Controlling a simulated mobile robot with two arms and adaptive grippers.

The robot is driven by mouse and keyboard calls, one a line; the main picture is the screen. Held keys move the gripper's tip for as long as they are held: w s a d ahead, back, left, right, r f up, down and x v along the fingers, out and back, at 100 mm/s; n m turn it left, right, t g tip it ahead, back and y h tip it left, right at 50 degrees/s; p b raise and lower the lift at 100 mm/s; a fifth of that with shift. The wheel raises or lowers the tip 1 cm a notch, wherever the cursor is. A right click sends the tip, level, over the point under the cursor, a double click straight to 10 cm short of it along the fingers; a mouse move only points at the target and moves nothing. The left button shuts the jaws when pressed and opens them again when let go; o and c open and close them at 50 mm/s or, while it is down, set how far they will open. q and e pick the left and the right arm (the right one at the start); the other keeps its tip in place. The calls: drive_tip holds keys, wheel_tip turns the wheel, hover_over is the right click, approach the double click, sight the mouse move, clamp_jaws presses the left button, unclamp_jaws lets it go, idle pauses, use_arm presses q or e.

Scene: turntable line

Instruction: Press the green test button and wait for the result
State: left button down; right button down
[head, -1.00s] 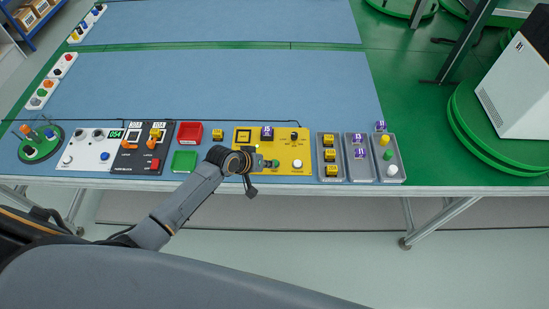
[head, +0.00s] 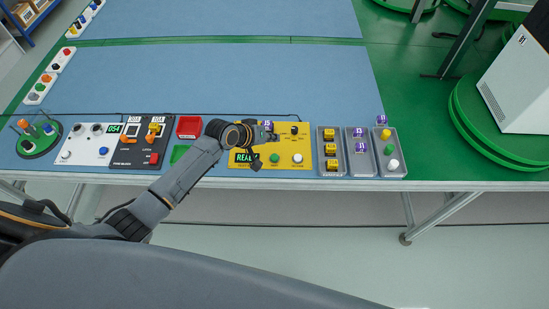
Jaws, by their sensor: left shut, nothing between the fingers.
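The yellow test panel (head: 305,142) lies near the front edge of the table. Its green button (head: 275,158) is in plain view, with a white button (head: 298,158) to its right. A small display (head: 245,157) on the panel's lower left is lit and shows green letters that begin "REA"; the rest is partly covered by my gripper. My left gripper (head: 273,137) is shut and empty above the panel, beyond the green button and apart from it. A purple block (head: 267,125) sits on the panel just behind the fingers. My right gripper is not in view.
Grey trays with yellow blocks (head: 331,147), purple blocks (head: 358,132) and round pegs (head: 388,149) stand right of the panel. A red tray (head: 189,127), a partly hidden green tray (head: 179,153) and a black panel (head: 127,159) are to the left.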

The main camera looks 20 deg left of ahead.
use_arm(q)
drive_tip(key=b, duration=0.5)
hover_over(273, 158)
wheel_tip(273, 158, down, 5)
drive_tip(key=shift+a+f, duration=0.15)
drive_tip(key=shift+f, duration=0.05)
drive_tip(key=shift+f+b, duration=0.35)
drive_tip(key=shift+f, duration=0.5)
drive_tip(key=shift+f, duration=0.4)
drive_tip(key=shift+f+b, duration=0.4)
drive_tip(key=shift+f, duration=0.1)
idle(0.7)
drive_tip(key=shift+r, duration=0.1)
drive_tip(key=shift+r+p, duration=0.8)
drive_tip(key=shift+p, duration=0.15)
